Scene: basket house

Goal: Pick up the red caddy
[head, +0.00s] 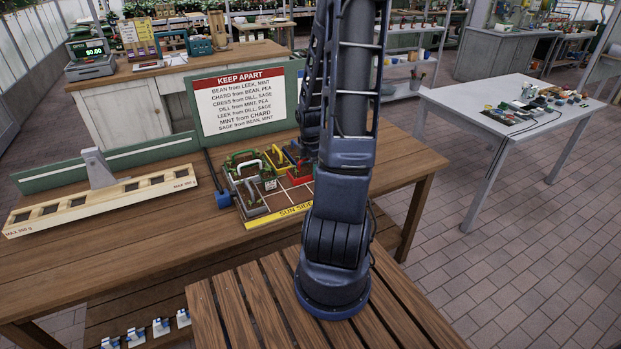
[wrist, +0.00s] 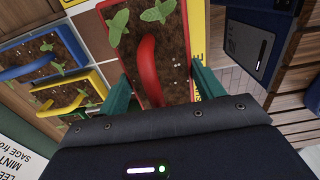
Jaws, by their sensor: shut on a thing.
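The red caddy (wrist: 147,70) fills the upper middle of the wrist view. It is a red-rimmed box of dark soil with green seedlings and a curved red handle. My gripper (wrist: 161,86) is shut on it, with the green fingers on either side of it. Whether they press its walls or its handle ends is unclear. In the head view, the red caddy (head: 301,178) shows as a small red part at the divided tray (head: 262,217), mostly hidden by my arm. My fingers are hidden there. I cannot tell whether the caddy is lifted.
Yellow (wrist: 60,98) and blue (wrist: 42,72) caddies sit close left in the wrist view. Behind the tray stands a KEEP APART sign (head: 240,100). A long wooden balance beam (head: 100,206) lies left on the bench. A grey table (head: 535,85) with small items stands right.

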